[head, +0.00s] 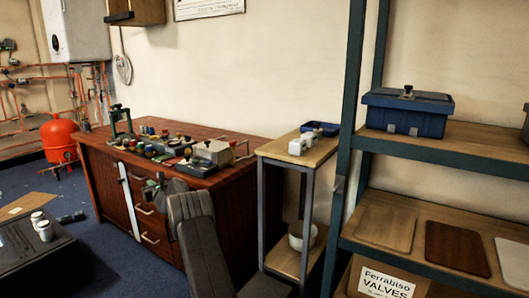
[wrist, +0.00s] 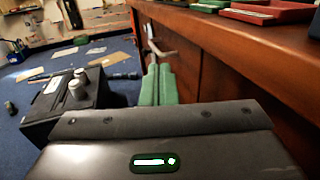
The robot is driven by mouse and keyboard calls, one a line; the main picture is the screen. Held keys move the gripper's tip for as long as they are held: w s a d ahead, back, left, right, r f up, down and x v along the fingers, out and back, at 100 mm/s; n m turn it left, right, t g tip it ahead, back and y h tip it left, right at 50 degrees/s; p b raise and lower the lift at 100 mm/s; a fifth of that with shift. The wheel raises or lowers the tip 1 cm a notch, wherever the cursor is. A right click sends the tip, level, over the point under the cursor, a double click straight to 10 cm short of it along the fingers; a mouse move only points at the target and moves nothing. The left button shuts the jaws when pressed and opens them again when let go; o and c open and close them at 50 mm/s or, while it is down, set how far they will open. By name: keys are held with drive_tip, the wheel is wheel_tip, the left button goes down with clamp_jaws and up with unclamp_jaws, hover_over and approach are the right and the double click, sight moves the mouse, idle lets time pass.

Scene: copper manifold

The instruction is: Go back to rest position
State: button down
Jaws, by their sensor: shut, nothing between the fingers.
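My gripper (wrist: 157,72) shows in the wrist view as two green fingers side by side, closed together with nothing between them. It is low beside the front of the wooden workbench (wrist: 215,45), whose edge runs along the right of that view. In the head view my arm rises in front of the workbench (head: 225,182), and the gripper (head: 153,190) shows small near the drawer fronts, partly hidden by my arm. Whether it touches the bench front cannot be told.
Tools and colored parts crowd the bench top. A narrow side stand (head: 277,150) and metal shelving (head: 460,155) with a blue toolbox (head: 405,120) stand right. An orange tank (head: 60,138) stands far left. White canisters (head: 44,229) sit on a dark surface at left.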

drive_tip(key=s+d+n+g+y, duration=0.1)
drive_tip(key=s+n+g+y, duration=0.3)
drive_tip(key=s, duration=1.3)
drive_tip(key=shift+d+g+b, duration=0.3)
drive_tip(key=shift+d+g, duration=0.05)
drive_tip(key=shift+g, duration=0.25)
